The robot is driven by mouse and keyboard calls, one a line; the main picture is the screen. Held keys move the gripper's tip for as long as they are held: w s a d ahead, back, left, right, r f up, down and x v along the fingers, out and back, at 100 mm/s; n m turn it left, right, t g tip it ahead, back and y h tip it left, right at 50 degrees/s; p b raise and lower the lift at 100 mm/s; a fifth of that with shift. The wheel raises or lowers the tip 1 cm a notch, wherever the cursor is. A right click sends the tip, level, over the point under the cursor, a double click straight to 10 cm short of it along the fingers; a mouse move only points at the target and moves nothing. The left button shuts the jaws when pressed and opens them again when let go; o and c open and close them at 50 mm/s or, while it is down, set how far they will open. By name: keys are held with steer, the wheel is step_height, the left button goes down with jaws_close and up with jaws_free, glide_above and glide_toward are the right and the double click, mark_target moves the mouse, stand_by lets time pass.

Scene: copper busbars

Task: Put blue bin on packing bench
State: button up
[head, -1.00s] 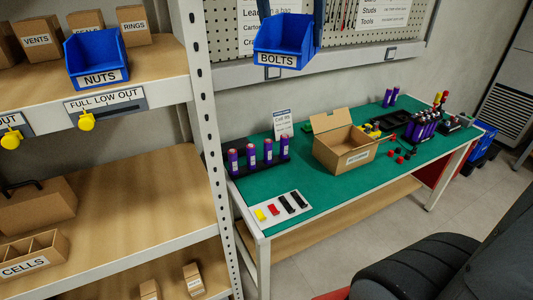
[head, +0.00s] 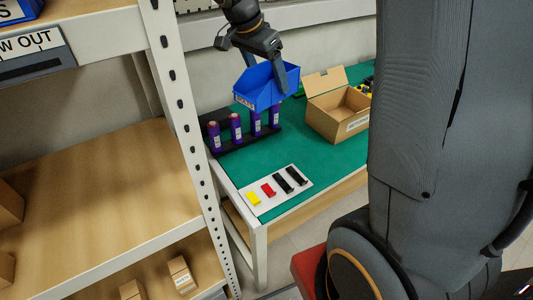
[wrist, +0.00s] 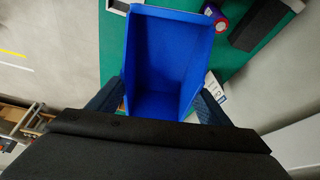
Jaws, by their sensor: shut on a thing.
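A blue bin (head: 262,86) with a white front label hangs from my gripper (head: 272,76) in the head view. In the wrist view the empty inside of the blue bin (wrist: 165,60) lies between my fingers (wrist: 155,105). The packing bench (head: 300,150) has a green top and a white frame; part of it is hidden behind my arm.
Purple cells (head: 236,127) stand in a black holder at the bench's left. An open cardboard box (head: 340,118) stands to the right. A white card (head: 276,188) with yellow, red and black pieces lies at the front. A shelf rack (head: 190,110) stands left; green surface between is clear.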

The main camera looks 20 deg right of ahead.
steer(key=shift+d+f+m+g+b, duration=0.2)
steer(key=shift+f+m+b, duration=0.15)
steer(key=shift+f, duration=3.7)
steer(key=shift+d+f+m+g+b, duration=0.15)
steer(key=shift+f+m, duration=0.25)
steer(key=shift+f, duration=3.65)
steer(key=shift+d+f+m+g+b, duration=0.1)
steer(key=shift+d+f+m+b, duration=0.2)
steer(key=shift+f, duration=3.75)
steer(key=shift+f+b, duration=0.2)
steer(key=shift+b, duration=0.1)
steer(key=o, duration=1.1)
steer(key=shift+r, duration=0.1)
